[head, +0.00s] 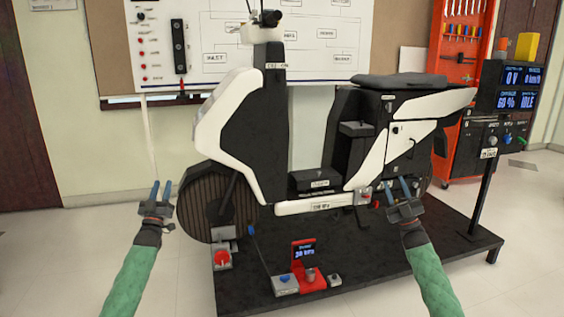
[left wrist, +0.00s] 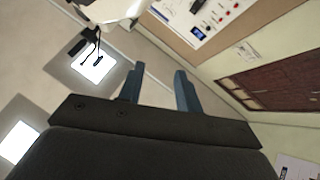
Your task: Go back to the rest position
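My left gripper (head: 161,192) is raised at the left of the scooter, near its front wheel. Its two blue-grey fingers are apart, with nothing between them; they show the same way in the left wrist view (left wrist: 160,88). My right gripper (head: 401,189) is raised in front of the scooter's rear half. Its fingers are apart and look empty. The white and black scooter (head: 233,118) stands upright on a black platform (head: 370,268). Both grippers appear clear of it, though the right one overlaps its lower body in the head view.
A red-knobbed box (head: 222,259), a blue-buttoned box (head: 285,284) and a red display unit (head: 306,254) sit along the platform's front. A post with a sign (head: 486,180) stands at the right. A whiteboard (head: 214,40) and red tool rack (head: 462,60) are behind. Floor at left is clear.

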